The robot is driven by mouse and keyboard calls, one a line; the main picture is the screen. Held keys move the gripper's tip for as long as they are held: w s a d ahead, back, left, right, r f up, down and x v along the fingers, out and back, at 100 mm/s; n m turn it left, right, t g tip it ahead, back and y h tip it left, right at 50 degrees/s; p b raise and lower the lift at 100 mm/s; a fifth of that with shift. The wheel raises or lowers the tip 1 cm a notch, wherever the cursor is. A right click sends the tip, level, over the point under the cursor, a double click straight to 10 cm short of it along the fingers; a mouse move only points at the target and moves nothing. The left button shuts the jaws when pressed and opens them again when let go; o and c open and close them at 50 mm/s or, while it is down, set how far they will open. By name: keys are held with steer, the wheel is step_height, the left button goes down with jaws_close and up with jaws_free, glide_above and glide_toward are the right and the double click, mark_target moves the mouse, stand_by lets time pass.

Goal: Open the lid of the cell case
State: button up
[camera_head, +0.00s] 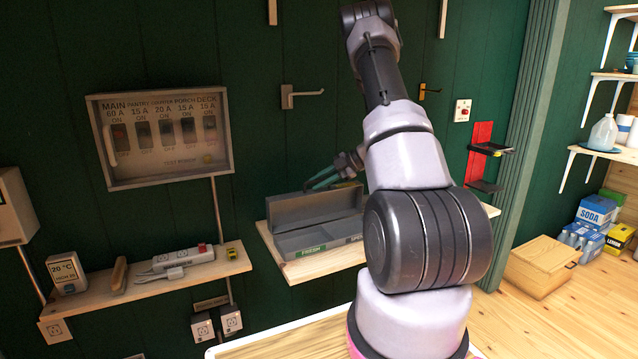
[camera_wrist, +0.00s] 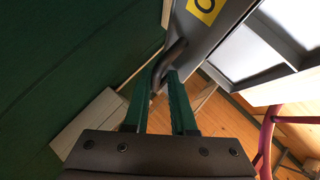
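The grey cell case (camera_head: 318,236) sits on a wooden wall shelf in the head view. A green "FRESH" label and a second label, partly hidden by my arm, show on its low front. A taller grey part, apparently the lid (camera_head: 315,207), stands along its back. My gripper (camera_head: 312,185), with green fingers, is at the top right of that part. In the wrist view the fingers (camera_wrist: 162,75) are apart, with a dark curved handle (camera_wrist: 172,62) between their tips. I cannot tell whether they press on it. A grey panel with a yellow sticker (camera_wrist: 205,8) lies beyond.
A breaker panel (camera_head: 165,138) hangs on the green wall at left. A lower shelf (camera_head: 150,282) holds a power strip (camera_head: 180,259) and small items. A wooden box (camera_head: 541,266) stands on the floor at right. My arm hides the case shelf's middle.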

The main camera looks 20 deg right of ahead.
steer(key=v, duration=1)
steer(key=shift+s+d+r, duration=0.15)
steer(key=shift+d+r, duration=0.05)
steer(key=shift+d, duration=0.1)
